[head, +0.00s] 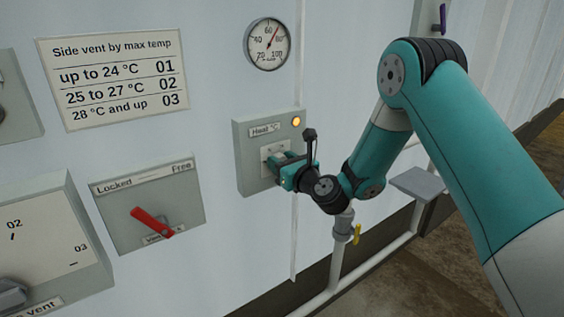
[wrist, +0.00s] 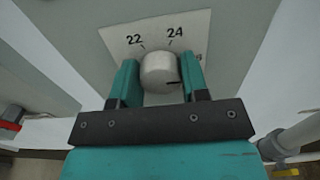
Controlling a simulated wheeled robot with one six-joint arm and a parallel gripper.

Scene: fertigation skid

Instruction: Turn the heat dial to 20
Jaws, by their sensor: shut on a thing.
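The heat dial (wrist: 159,68) is a round pale grey knob on a light scale plate (wrist: 120,42). The marks 22 and 24 show above it; the other marks are hidden or cut off. A dark line on the knob lies near its lower right, and I cannot tell what value it indicates. My gripper (wrist: 158,76) is shut on the dial, one teal finger on each side. In the head view, the grey box labelled Heat °C (head: 246,165) is on the wall, with my gripper (head: 276,168) at its front covering the dial.
An amber lamp (head: 296,121) glows on the heat box. A round gauge (head: 268,44) hangs above. A Locked/Free panel with a red lever (head: 150,221) and a vent box (head: 55,245) are left. A pipe with a yellow-handled valve (head: 357,234) stands below right.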

